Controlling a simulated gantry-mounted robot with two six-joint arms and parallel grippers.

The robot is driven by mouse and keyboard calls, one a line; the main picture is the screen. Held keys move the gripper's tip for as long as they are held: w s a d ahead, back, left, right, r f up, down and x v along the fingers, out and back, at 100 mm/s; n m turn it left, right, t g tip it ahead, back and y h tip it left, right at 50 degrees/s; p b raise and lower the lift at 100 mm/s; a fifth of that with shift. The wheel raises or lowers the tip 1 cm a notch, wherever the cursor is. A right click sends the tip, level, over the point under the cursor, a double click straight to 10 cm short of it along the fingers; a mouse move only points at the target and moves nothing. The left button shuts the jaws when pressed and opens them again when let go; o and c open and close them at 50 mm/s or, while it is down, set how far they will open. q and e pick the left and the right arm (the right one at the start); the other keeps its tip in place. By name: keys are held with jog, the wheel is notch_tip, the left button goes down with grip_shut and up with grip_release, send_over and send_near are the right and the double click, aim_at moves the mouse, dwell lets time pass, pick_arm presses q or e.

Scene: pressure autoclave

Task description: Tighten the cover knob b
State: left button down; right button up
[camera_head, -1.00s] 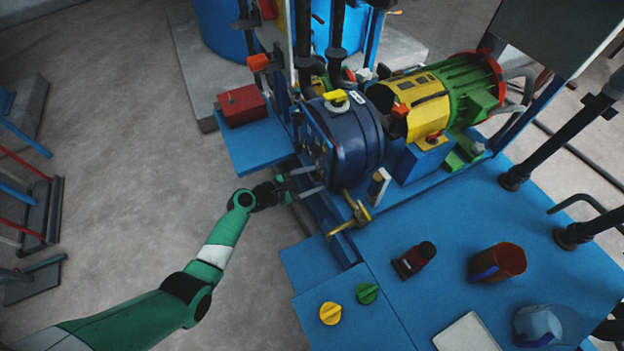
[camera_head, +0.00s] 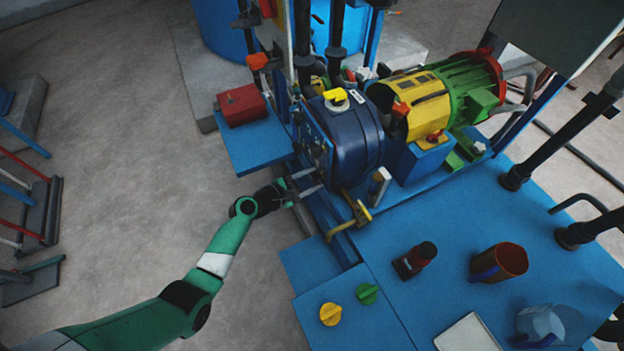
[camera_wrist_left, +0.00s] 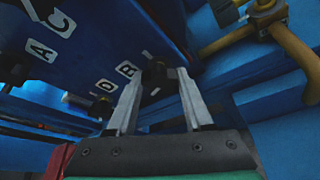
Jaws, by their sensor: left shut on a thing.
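In the left wrist view the blue cover face (camera_wrist_left: 95,45) carries white letter labels and small dark knobs. My left gripper (camera_head: 318,181) reaches the lower part of the cover from the left. In the left wrist view its two pale fingers are shut on a dark knob (camera_wrist_left: 155,74). The label (camera_wrist_left: 127,69) beside it looks like B. The fingertips partly hide the knob. My right gripper is not in view.
A brass valve handle (camera_head: 350,218) sits just right of the gripper, below the vessel. A red box (camera_head: 241,104) stands on a blue ledge at left. The blue table (camera_head: 420,315) holds yellow and green knobs, a red bottle and a cup.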

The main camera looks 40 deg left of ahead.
pick_arm(q)
jog(key=m+b, duration=0.1)
jog(key=m+t+y+b, duration=0.1)
jog(key=shift+d+f+m, duration=0.1)
jog(key=shift+f+m, duration=0.2)
jog(key=m+t+b, duration=0.1)
jog(key=m+b, duration=0.1)
jog(key=b, duration=0.2)
jog(key=m+t+y+b, duration=0.1)
jog(key=m+b, duration=0.2)
jog(key=shift+f+b, duration=0.2)
jog(key=shift+b, duration=0.2)
jog(key=shift+m+t+b, duration=0.3)
jog(key=shift+m+b, duration=0.05)
jog(key=shift+m, duration=0.15)
jog(key=shift+r+m+t+b, duration=0.15)
jog(key=shift+m+t+b, duration=0.2)
jog(key=shift+m, duration=0.45)
jog(key=shift+m+t, duration=0.35)
jog(key=shift+m, duration=0.55)
jog(key=m+t+h, duration=0.1)
jog(key=m, duration=0.3)
jog(key=shift+m, duration=0.4)
jog(key=shift+m+t+h, duration=0.7)
jog(key=shift+m, duration=1.6)
